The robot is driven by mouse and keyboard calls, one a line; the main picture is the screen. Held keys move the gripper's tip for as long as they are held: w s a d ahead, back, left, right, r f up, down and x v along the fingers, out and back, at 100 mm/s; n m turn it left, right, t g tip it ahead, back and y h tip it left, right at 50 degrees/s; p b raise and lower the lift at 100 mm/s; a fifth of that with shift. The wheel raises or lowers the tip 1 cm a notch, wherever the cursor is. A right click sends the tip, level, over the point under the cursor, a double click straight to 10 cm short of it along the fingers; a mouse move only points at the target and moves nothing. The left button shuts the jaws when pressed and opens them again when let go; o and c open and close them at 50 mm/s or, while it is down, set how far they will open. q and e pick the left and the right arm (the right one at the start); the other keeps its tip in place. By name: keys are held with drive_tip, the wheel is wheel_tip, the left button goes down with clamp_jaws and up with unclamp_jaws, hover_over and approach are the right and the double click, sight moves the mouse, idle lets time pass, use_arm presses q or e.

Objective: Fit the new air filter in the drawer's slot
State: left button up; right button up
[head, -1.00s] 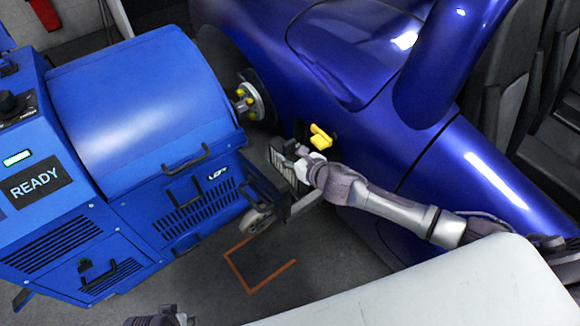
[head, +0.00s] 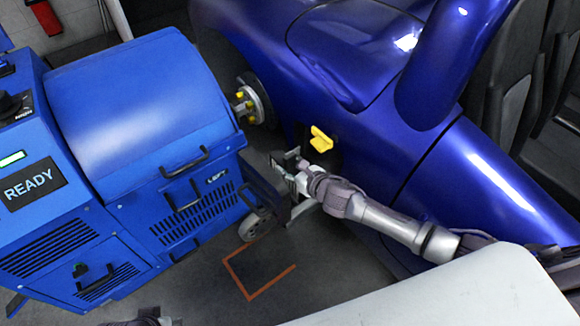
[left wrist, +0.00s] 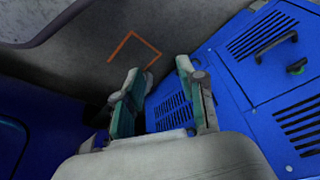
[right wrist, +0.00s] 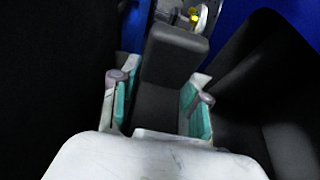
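My right gripper (head: 287,172) is in the gap between the blue machine and the blue car, beside a dark frame at the machine's end. In the right wrist view its two fingers (right wrist: 156,100) are apart, with a dark grey block (right wrist: 172,58) just beyond and between them; I see no firm grip on it. I cannot make out the air filter or its slot for certain. The machine's front (head: 200,215) has vents, handles and a "LEFT" label. My left gripper (left wrist: 162,95) is open and empty, facing the floor and machine; only its arm's tip shows at the head view's bottom edge.
The blue machine (head: 140,100) fills the left, its panel reading READY. A hub with yellow studs (head: 248,103) and a yellow piece (head: 320,140) on the car (head: 350,60) are close to my right arm. Orange floor marking (head: 245,280) lies on clear floor.

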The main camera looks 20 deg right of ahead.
drive_tip(key=shift+o, duration=1.2)
drive_tip(key=shift+s+r, duration=0.1)
drive_tip(key=shift+r, duration=0.1)
drive_tip(key=p+v, duration=0.3)
drive_tip(key=v, duration=0.8)
use_arm(q)
wheel_tip(320, 180, down, 9)
drive_tip(key=shift+g, duration=0.3)
use_arm(e)
drive_tip(key=s+f+n+g+h, duration=0.1)
drive_tip(key=s+f+n+g, duration=0.2)
drive_tip(key=n, duration=0.8)
drive_tip(key=s+f+n+g+h, duration=0.2)
drive_tip(key=s+f+n, duration=0.5)
drive_tip(key=s+n, duration=0.4)
drive_tip(key=s+f+n+g+h, duration=0.1)
drive_tip(key=s+f+n+g, duration=0.3)
drive_tip(key=s+n, duration=0.4)
drive_tip(key=f+n, duration=0.1)
drive_tip(key=n, duration=0.3)
drive_tip(key=shift+a+g, duration=0.2)
drive_tip(key=shift+g, duration=0.2)
